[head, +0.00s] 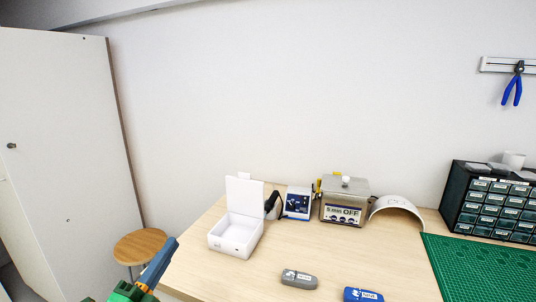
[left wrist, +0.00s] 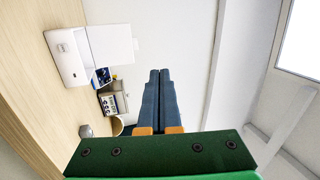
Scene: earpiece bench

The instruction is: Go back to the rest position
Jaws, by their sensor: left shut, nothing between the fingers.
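My left gripper (head: 162,258) shows at the bottom left of the head view, beside the left end of the bench. It has a green body and blue fingers, and it points up. In the left wrist view my left gripper (left wrist: 159,74) has its two blue fingers together with nothing between them. My right gripper is in neither view.
The wooden bench (head: 385,270) bears an open white box (head: 234,238), a machine reading OFF (head: 344,200), a grey case (head: 299,279), a blue case (head: 363,294), a green mat (head: 480,268) and a drawer cabinet (head: 495,205). A round stool (head: 140,246) stands left of the bench.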

